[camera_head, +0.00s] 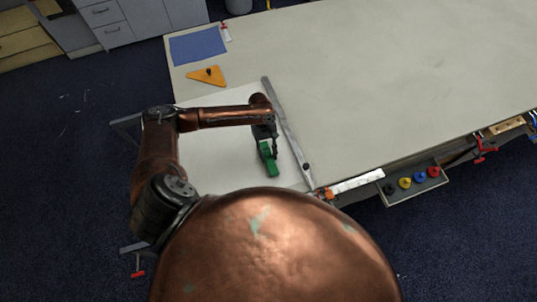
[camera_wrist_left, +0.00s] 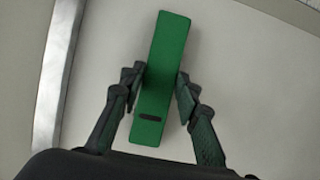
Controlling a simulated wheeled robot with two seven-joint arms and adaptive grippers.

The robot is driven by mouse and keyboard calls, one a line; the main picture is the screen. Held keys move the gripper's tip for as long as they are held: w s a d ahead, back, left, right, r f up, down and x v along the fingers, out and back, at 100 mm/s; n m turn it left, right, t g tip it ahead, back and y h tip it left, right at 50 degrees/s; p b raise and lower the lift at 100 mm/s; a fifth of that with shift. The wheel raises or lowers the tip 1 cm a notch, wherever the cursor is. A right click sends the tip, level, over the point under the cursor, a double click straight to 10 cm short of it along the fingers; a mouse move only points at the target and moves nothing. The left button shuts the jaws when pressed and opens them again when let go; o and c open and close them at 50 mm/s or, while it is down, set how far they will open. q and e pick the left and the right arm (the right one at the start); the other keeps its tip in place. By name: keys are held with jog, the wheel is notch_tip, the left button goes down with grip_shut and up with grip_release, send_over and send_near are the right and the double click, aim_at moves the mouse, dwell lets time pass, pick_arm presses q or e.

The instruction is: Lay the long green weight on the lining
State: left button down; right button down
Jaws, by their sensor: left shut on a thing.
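The long green weight (camera_head: 268,161) is a narrow green block with a dark slot near one end. It also shows in the left wrist view (camera_wrist_left: 162,60), upright in the picture and slightly tilted. My left gripper (camera_head: 270,148) is shut on it, with one finger on each long side; the fingers show in the left wrist view (camera_wrist_left: 160,85). The pale lining (camera_head: 215,155) lies flat at the table's near left corner, under the weight and gripper. I cannot tell whether the weight touches the lining. My right gripper is not in view.
A long metal straightedge (camera_head: 287,130) lies along the right side of the lining. An orange triangle (camera_head: 207,75) and a blue sheet (camera_head: 198,46) lie farther back. A tray of coloured knobs (camera_head: 413,182) hangs at the front edge. The table (camera_head: 380,80) is clear to the right.

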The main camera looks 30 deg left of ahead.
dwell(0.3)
pick_arm(q)
jog(key=c, duration=1.5)
grip_release()
jog(key=shift+f, duration=0.1)
jog(key=shift+o, duration=0.2)
jog(key=b+v, duration=0.2)
jog(key=v, duration=1)
jog(key=shift+s, duration=0.1)
